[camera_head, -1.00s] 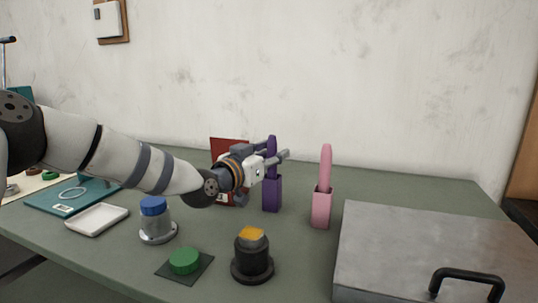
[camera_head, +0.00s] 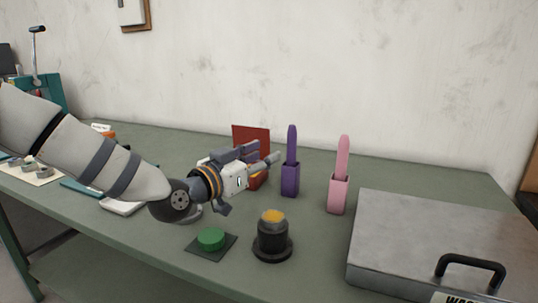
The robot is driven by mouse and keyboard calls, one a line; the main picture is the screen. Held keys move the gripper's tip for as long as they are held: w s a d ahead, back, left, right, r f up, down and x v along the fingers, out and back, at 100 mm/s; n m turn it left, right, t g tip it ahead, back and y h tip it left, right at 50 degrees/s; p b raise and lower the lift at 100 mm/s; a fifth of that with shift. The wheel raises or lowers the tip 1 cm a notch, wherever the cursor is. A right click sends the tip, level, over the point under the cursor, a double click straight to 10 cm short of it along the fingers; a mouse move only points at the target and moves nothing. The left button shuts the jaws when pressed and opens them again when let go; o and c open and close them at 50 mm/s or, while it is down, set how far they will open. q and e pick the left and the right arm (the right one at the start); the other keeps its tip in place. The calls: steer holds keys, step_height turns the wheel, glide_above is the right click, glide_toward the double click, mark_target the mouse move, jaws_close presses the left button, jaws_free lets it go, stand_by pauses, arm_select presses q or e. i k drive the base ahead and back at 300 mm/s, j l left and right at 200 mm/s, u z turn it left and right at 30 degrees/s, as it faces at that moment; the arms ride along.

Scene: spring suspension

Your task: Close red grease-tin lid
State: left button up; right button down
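The red grease tin (camera_head: 261,181) stands on the green table behind my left gripper, which hides most of it. Its flat red lid (camera_head: 251,136) stands up, open, behind the gripper fingers. My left gripper (camera_head: 264,157) is in front of the tin and lid, pointing right and slightly up. Its fingers overlap the lower part of the lid in the picture. I cannot tell whether they touch it or how far apart they are. My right gripper is not in view.
A purple holder (camera_head: 290,180) and a pink holder (camera_head: 338,194) stand right of the tin. A black pot with a yellow top (camera_head: 272,238) and a green disc (camera_head: 211,238) are in front. A grey metal case (camera_head: 430,235) fills the right side.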

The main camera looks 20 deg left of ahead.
mark_target(241, 134)
steer(key=k+j, duration=0.2)
steer(key=k, duration=0.3)
steer(key=k+j, duration=0.25)
steer(key=k, duration=0.2)
